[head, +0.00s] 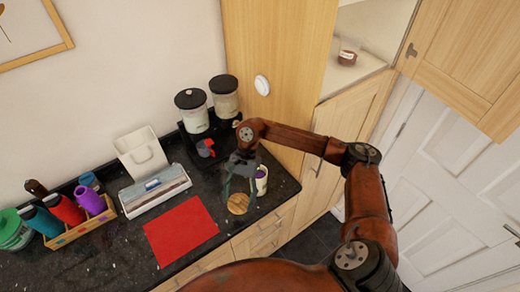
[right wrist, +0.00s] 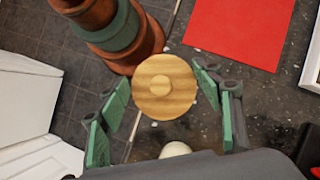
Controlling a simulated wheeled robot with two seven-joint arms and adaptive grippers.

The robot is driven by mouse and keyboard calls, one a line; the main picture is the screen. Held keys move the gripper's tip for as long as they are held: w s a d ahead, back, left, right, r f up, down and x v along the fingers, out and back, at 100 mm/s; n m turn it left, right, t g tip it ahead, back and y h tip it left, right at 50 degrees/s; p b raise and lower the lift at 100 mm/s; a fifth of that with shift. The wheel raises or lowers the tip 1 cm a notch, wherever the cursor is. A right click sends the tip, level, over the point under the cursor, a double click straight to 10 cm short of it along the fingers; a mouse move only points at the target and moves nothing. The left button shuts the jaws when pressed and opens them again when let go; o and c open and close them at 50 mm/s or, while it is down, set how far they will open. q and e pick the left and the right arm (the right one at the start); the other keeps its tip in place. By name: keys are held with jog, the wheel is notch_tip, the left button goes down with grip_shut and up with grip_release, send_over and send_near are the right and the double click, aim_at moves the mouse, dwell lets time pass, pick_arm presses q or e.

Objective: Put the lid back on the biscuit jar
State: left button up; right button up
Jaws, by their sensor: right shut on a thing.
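The round wooden lid (right wrist: 165,88) with a small knob is held between the fingertips of my right gripper (right wrist: 163,84). In the head view the lid (head: 238,205) shows below my right gripper (head: 240,182). It appears raised above the worktop near the front edge. A small cream jar (head: 262,183) with a dark patch stands just right of the gripper, apart from the lid and partly beside the fingers. A pale rounded thing (right wrist: 175,149) shows at the bottom of the right wrist view, mostly hidden by the gripper body. My left gripper is not in view.
A red mat (head: 181,231) lies left of the lid on the dark worktop (head: 108,250). Two black-lidded dispensers (head: 191,112) stand behind. A silver box (head: 155,190), a white stand (head: 140,152) and a rack of bottles (head: 82,229) are further left. A tall wooden cabinet (head: 275,60) rises behind right.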

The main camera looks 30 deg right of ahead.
aim_at(232, 199)
jog(key=w+m+t, duration=0.1)
jog(key=m, duration=0.1)
jog(key=w+d+r+m+t+p, duration=0.1)
jog(key=m, duration=0.1)
jog(key=w+r+m+y+p, duration=0.1)
jog(key=m, duration=0.1)
jog(key=shift+d+r+t, duration=0.15)
jog(key=shift+r+t, duration=0.1)
jog(key=shift+t, duration=0.15)
jog(key=shift+w+d+r+m+t+h+p, duration=0.5)
jog(key=shift+w+d+m+t, duration=0.4)
jog(key=shift+d+m, duration=1.15)
jog(key=shift+w+d+r+m+t+h+p, duration=0.5)
jog(key=shift+d+m+t, duration=0.6)
jog(key=shift+d+m, duration=0.95)
jog(key=shift+w+d+r+m+t+h+p, duration=0.45)
jog(key=shift+w+d+m+t, duration=0.45)
jog(key=shift+d+m, duration=1.15)
jog(key=f+b, duration=0.1)
jog(key=a+f+m+b, duration=0.1)
jog(key=shift+s+f, duration=0.1)
jog(key=shift+f, duration=0.25)
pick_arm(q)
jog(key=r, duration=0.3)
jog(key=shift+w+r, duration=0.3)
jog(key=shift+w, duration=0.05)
pick_arm(e)
jog(key=shift+f, duration=0.1)
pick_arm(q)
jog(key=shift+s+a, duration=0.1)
